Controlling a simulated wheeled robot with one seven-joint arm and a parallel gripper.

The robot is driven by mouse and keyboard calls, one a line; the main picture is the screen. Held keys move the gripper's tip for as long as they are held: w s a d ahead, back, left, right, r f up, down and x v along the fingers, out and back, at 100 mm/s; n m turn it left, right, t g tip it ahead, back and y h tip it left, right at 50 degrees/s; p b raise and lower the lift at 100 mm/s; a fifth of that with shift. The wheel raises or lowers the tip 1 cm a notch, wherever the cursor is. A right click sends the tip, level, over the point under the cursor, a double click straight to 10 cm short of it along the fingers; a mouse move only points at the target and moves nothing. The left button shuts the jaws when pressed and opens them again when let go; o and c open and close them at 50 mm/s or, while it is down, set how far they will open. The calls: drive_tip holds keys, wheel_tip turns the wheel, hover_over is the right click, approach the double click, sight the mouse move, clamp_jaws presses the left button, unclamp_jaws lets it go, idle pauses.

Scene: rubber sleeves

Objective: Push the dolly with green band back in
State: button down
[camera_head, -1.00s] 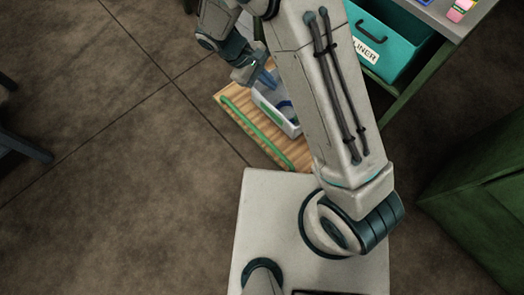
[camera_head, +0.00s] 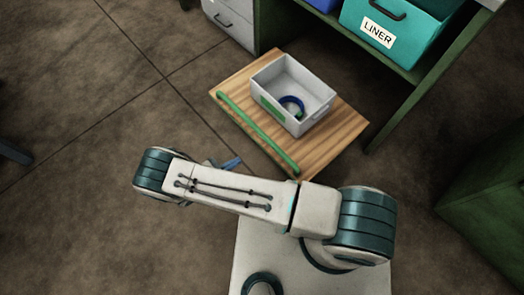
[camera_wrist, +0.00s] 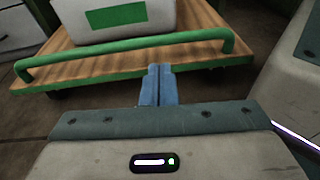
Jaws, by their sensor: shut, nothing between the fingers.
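The dolly (camera_head: 335,135) is a low wooden board with a green bar (camera_head: 255,128) along its near left edge. It sits on the floor, in front of the green bench, sticking out from under it. A white box (camera_head: 312,88) with a green label stands on it. My gripper (camera_head: 231,162) is mostly hidden behind my arm in the head view, its blue fingertips just showing on the near side of the bar. In the wrist view my gripper (camera_wrist: 155,72) is shut and empty, pointing at the dolly's green-banded edge (camera_wrist: 205,62) below the bar (camera_wrist: 120,45). Contact cannot be told.
The white box holds dark blue and green rings (camera_head: 293,105). A teal LINER bin (camera_head: 397,30) sits on the bench shelf above. A grey drawer unit (camera_head: 229,22) stands behind left, a green cabinet (camera_head: 490,195) at right.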

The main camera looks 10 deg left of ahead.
drive_tip(key=w+d+f+t+b, duration=0.1)
drive_tip(key=w+d+f+b, duration=0.2)
drive_tip(key=w+d, duration=0.6)
wheel_tip(320, 180, down, 2)
drive_tip(key=shift+w+d+n, duration=0.15)
drive_tip(key=shift+w+n, duration=0.15)
drive_tip(key=shift+n, duration=0.1)
